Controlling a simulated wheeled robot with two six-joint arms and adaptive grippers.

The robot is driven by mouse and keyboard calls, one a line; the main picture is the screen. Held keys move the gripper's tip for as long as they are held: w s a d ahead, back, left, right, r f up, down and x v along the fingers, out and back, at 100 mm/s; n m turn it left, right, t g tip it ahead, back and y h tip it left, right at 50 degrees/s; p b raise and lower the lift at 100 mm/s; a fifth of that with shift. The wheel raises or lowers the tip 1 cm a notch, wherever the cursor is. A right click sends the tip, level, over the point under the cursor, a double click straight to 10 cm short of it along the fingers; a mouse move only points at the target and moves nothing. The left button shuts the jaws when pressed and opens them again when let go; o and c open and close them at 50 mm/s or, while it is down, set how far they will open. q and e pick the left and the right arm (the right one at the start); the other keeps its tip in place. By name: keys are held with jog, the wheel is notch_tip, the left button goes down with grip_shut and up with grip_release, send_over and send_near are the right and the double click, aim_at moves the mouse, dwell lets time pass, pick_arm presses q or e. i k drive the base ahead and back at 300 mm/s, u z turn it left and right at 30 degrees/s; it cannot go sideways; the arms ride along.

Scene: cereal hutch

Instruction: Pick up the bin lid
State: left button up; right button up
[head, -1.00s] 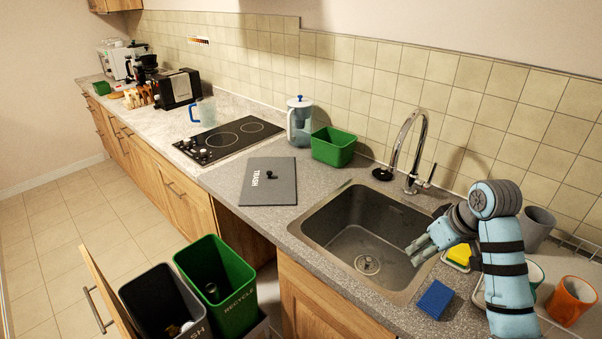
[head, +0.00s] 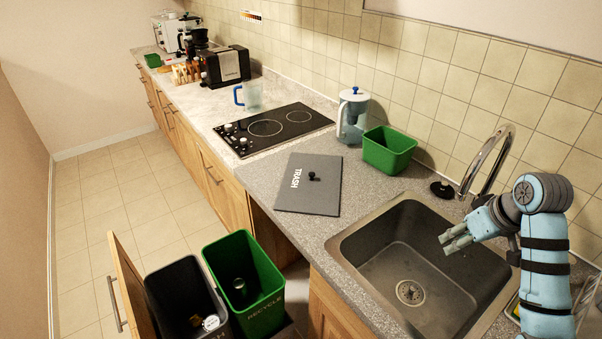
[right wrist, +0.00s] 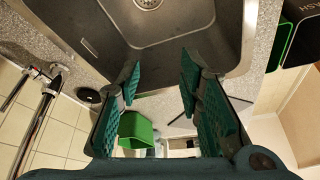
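The bin lid (head: 308,191) is a flat dark grey square marked TRASH with a small black knob. It lies on the counter left of the sink in the head view. In the right wrist view a dark edge that may be the lid (right wrist: 182,121) shows between the fingers. My right gripper (head: 446,242) is over the sink, to the right of the lid and well apart from it. Its fingers (right wrist: 160,85) are spread with nothing between them. My left gripper is not in view.
The sink (head: 380,268) and tap (head: 487,160) lie beside my right arm. A green tub (head: 388,150) and a pitcher (head: 352,117) stand behind the lid. An open drawer holds a black trash bin (head: 185,300) and a green recycling bin (head: 245,283). The stove (head: 270,127) is further left.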

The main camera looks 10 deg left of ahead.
aim_at(311, 183)
jog(key=u, duration=0.6)
jog(key=i, duration=0.9)
jog(key=u, duration=0.15)
